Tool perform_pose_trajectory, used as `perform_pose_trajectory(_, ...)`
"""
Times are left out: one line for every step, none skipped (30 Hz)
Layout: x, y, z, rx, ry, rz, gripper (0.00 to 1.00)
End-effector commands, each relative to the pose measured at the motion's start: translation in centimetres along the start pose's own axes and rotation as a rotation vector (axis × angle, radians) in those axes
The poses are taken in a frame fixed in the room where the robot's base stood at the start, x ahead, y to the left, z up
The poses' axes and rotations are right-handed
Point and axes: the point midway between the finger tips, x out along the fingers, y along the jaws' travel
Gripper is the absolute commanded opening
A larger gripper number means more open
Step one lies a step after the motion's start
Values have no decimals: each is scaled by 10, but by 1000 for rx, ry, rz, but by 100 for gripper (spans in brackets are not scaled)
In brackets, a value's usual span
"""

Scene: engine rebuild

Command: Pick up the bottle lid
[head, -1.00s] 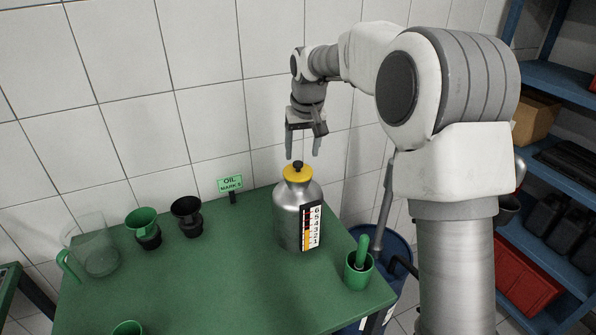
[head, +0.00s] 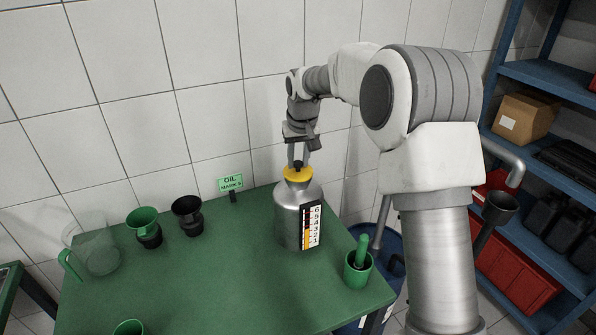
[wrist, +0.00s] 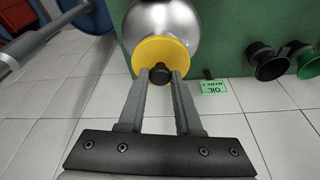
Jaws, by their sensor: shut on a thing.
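A silver metal bottle (head: 290,220) stands upright on the green table (head: 200,280), with a numbered level strip on its front. Its yellow lid (head: 298,175) sits on the bottle's neck and has a small black knob on top. In the wrist view the yellow lid (wrist: 156,52) and its black knob (wrist: 159,73) are seen from above, with the bottle (wrist: 165,20) behind. My gripper (head: 298,164) points down over the lid. In the wrist view my gripper (wrist: 160,76) has its two fingertips closed on either side of the knob.
An "OIL MARK 5" sign (head: 231,183) stands behind the bottle to the left. A green funnel (head: 143,222), a black funnel (head: 187,212) and a clear jug (head: 96,250) are further left. A green cup (head: 358,272) stands at the right table edge, beside a blue drum (head: 391,265).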

Motion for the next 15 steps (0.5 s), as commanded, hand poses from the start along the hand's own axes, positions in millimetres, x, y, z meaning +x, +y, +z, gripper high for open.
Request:
perform_pose_trajectory(0, 0, 0, 0, 0, 0, 0)
perform_pose_trajectory(0, 0, 0, 0, 0, 0, 0)
perform_pose_trajectory(0, 0, 0, 0, 0, 0, 0)
perform_pose_trajectory(0, 0, 0, 0, 0, 0, 0)
perform_pose_trajectory(0, 0, 0, 0, 1, 0, 0)
perform_pose_trajectory(0, 0, 0, 0, 1, 0, 0)
perform_pose_trajectory(0, 0, 0, 0, 1, 0, 0)
perform_pose_trajectory(0, 0, 0, 0, 1, 0, 0)
perform_pose_trajectory(0, 0, 0, 0, 1, 0, 0)
perform_pose_trajectory(-1, 0, 0, 0, 1, 0, 0)
perform_pose_trajectory(-1, 0, 0, 0, 1, 0, 0)
perform_pose_trajectory(-2, 0, -1, 0, 2, 0, 0)
perform_pose_trajectory(-4, 0, -1, 0, 2, 0, 0)
perform_pose_trajectory(-5, 0, -2, 0, 2, 0, 0)
perform_pose_trajectory(-8, 0, -3, 0, 2, 1, 0)
